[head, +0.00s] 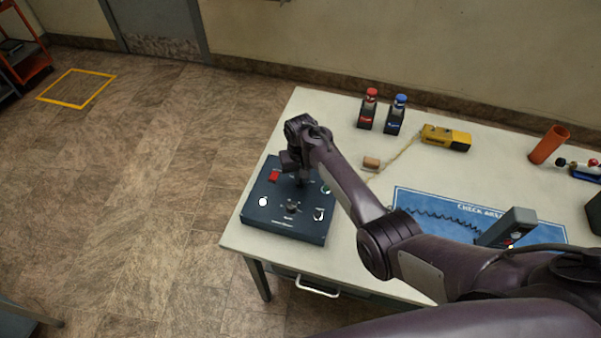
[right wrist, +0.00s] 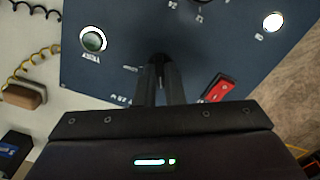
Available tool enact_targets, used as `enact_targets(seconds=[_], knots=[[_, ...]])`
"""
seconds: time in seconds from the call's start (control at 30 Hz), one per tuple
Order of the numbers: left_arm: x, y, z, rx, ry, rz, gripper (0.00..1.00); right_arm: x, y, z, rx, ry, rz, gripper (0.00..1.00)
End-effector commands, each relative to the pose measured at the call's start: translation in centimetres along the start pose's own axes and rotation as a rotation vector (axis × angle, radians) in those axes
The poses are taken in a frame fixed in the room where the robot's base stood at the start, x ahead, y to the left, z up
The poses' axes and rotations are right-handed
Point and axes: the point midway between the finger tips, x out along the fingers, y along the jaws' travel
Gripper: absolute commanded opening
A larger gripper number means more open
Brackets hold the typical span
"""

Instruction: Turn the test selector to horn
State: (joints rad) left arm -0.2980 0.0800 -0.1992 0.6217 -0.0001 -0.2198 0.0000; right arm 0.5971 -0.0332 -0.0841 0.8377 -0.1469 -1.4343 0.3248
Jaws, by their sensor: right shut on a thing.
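The dark blue control box (head: 285,228) lies at the table's left front corner. My right gripper (head: 299,182) is over its far half, pointing down, its fingers at the panel. In the right wrist view, the fingers (right wrist: 160,85) are close together on a small dark selector knob (right wrist: 158,61), between a green round button (right wrist: 93,40) and a red switch (right wrist: 218,87). The fingers hide most of the knob, and I cannot read its setting or the small labels around it. My left gripper is not in view.
The box also has a white lamp (head: 263,202), a dark central knob (head: 292,208) and a right-hand control (head: 319,214). A tan block (head: 371,162), a yellow device (head: 446,137), a blue mat (head: 408,199) and an orange tube (head: 548,144) are on the table (head: 325,105).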

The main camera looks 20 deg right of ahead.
Motion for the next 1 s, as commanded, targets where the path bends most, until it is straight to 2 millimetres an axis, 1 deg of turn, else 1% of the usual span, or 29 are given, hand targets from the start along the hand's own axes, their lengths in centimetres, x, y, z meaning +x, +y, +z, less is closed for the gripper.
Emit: enact_targets(seconds=[0.03, 0.2, 0.5, 0.73, 1.0], knots=[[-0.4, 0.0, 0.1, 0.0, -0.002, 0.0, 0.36, -0.3, 0.1, -0.1, -0.044, 0.0, 0.001, 0.0], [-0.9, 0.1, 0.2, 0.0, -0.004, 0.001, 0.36, -0.2, 0.1, -0.1, -0.199, 0.0, 0.001, 0.0], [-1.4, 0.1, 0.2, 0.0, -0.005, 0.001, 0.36, -0.1, 0.1, -0.1, -0.418, 0.001, 0.001, 0.0], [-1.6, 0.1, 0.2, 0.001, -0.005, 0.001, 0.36, -0.1, 0.1, -0.1, -0.516, 0.001, 0.001, 0.0], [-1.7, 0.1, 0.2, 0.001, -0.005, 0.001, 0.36, -0.1, 0.0, -0.1, -0.558, 0.001, 0.001, 0.0]])
